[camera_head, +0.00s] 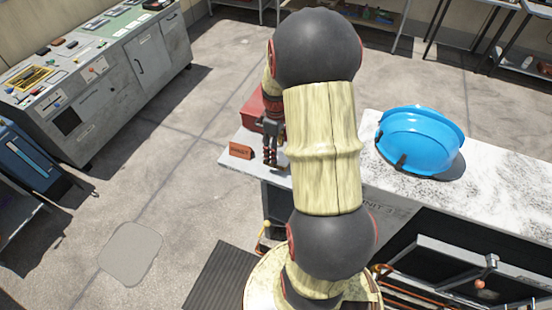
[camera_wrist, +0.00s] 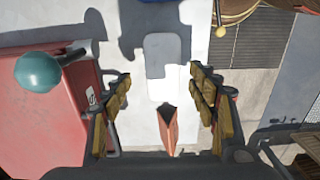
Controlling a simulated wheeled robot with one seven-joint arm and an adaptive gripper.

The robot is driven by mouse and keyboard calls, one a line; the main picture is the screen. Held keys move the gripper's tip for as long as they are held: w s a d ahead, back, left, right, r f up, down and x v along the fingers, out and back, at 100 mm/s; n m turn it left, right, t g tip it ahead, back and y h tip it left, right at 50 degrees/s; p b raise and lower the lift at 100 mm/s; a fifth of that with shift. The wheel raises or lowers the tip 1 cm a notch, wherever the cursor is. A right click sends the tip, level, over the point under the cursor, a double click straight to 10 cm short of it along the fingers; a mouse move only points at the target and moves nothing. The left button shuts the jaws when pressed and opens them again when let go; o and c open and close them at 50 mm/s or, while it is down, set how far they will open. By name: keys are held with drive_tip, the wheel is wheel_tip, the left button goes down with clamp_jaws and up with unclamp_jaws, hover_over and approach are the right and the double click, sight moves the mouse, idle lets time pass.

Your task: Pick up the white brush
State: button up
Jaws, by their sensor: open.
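My gripper (camera_wrist: 160,76) is open and empty, its fingers apart at left and right in the wrist view. It points down at the pale counter, and in the head view (camera_head: 271,152) it hangs over the counter's left end. A flat white shape with rounded corners (camera_wrist: 164,55) lies on the counter ahead of the fingers in the wrist view. It may be the white brush, but no bristles or handle can be made out. In the head view my arm covers that spot, and no white brush is seen there.
An orange-brown sign (camera_head: 240,151) stands at the counter's left end; its wedge shape shows low between my fingers (camera_wrist: 168,130). A red box (camera_wrist: 45,115) with a teal ball (camera_wrist: 38,72) stands at left. A blue helmet (camera_head: 420,138) sits on the counter (camera_head: 500,175) at right.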

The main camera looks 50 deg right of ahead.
drive_tip(key=f, duration=0.2)
drive_tip(key=f+b, duration=0.1)
drive_tip(key=f, duration=0.2)
drive_tip(key=shift+s+a, duration=0.15)
drive_tip(key=shift+s, duration=0.05)
drive_tip(key=shift+r, duration=0.1)
drive_tip(key=shift+c, duration=0.4)
drive_tip(key=c, duration=1.1)
drive_tip(key=shift+c, duration=0.6)
drive_tip(key=shift+r, duration=0.1)
